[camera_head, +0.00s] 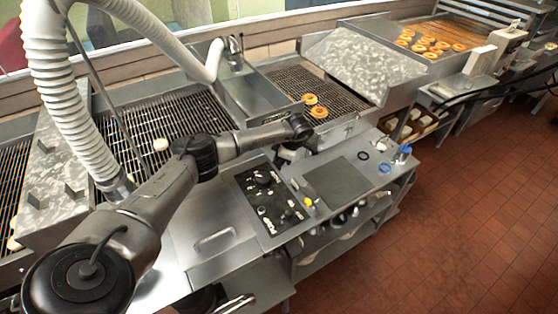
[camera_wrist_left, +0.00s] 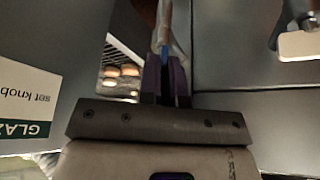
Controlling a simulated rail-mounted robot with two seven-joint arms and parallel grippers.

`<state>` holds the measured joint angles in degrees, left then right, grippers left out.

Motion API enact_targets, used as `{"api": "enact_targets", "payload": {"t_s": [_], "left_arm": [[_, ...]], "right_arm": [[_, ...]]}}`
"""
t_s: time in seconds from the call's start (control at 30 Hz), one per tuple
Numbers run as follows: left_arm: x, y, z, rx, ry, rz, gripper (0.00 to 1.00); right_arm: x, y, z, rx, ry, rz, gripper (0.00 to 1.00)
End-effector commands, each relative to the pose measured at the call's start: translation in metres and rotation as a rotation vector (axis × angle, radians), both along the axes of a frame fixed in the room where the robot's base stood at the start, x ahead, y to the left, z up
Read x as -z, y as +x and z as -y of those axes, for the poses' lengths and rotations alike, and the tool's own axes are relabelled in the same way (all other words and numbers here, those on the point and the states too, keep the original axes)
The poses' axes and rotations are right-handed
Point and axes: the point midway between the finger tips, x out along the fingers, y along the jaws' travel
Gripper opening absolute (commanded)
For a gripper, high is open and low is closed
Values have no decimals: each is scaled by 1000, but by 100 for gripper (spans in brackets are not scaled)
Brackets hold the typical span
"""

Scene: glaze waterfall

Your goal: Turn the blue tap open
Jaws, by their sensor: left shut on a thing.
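My left arm comes in from the left in the camera_head view and ends at the left gripper (camera_head: 291,152), low at the front wall of the glazing station. Its fingers are mostly hidden there behind my wrist. In the left wrist view the dark fingers of the left gripper (camera_wrist_left: 166,78) are closed on a narrow upright part with a blue strip, which looks like the blue tap (camera_wrist_left: 165,50). How far the tap is turned cannot be told. The tap is hidden in the camera_head view. My right gripper is in neither view.
A black control panel (camera_head: 268,197) with knobs lies just in front of the gripper. Two doughnuts (camera_head: 314,105) sit on the wire rack behind it. A blue-topped item (camera_head: 403,152) and a blue ring (camera_head: 384,168) are on the counter at right. A printed label (camera_wrist_left: 25,100) is at left in the wrist view.

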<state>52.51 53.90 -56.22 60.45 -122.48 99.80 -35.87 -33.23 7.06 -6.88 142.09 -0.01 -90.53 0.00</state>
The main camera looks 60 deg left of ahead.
Motion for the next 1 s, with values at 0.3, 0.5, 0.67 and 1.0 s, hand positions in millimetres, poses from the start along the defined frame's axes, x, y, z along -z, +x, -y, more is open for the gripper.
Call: {"api": "enact_targets", "payload": {"t_s": [0.3, 0.5, 0.67, 1.0], "left_arm": [[0, 1, -1, -260, -1, 0, 0], [0, 1, -1, -374, -1, -1, 0], [0, 1, -1, -434, 0, 0, 0], [1, 1, -1, -480, 0, 1, 0]], "right_arm": [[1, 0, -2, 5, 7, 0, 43], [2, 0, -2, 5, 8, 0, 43], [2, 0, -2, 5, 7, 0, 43], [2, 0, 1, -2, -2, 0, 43]]}}
